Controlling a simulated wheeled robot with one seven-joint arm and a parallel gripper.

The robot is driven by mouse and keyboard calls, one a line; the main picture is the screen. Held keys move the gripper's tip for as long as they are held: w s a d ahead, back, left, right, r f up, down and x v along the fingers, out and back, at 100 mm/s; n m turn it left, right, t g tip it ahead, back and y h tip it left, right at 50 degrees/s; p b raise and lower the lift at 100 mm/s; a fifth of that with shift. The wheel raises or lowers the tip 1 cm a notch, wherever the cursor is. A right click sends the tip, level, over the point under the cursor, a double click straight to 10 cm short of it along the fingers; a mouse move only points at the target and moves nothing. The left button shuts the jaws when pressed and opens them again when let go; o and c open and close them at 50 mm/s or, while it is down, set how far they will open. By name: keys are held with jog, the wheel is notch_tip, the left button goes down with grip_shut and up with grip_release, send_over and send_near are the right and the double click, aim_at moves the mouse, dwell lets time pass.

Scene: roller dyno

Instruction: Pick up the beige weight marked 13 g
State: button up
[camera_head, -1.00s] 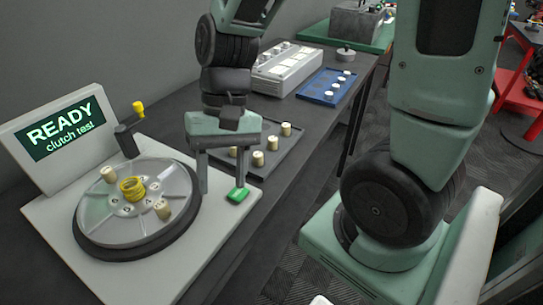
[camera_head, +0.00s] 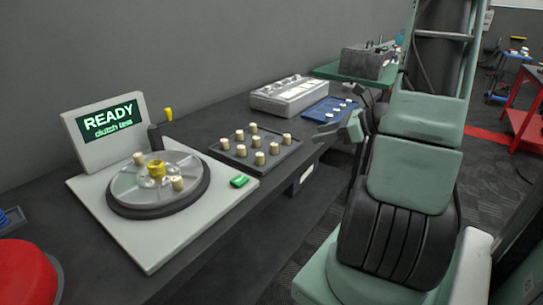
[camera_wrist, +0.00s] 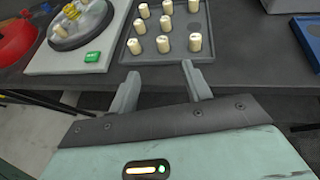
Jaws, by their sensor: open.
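Several beige cylindrical weights stand upright on a dark tray (camera_head: 219,156) on the bench; one at the tray's near right corner is clear in the wrist view (camera_wrist: 195,42). Their markings are too small to read, so I cannot tell which is 13 g. Two more beige weights, one at the rear (camera_head: 139,158) and one at the front (camera_head: 177,184), stand on the round metal disc (camera_head: 130,188). My gripper (camera_wrist: 160,78) is open and empty, short of the tray's near edge. In the head view it is right of the tray, partly hidden by my arm.
The tester's screen (camera_head: 109,120) reads "READY clutch test". A green button (camera_head: 239,181) lies between disc and tray. A pale grey box (camera_head: 290,95) and a blue tray (camera_head: 331,109) with white pieces stand beyond. A red round object (camera_head: 25,272) is at the near left.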

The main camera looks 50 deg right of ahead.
aim_at(276, 145)
jog(key=x, duration=1.1)
jog(key=p+x, duration=0.1)
jog(key=x, duration=0.5)
jog(key=shift+w+d+f, duration=0.1)
jog(key=shift+d+f, duration=0.05)
jog(key=shift+d, duration=0.15)
jog(key=shift+c, duration=0.3)
jog(key=c, duration=1)
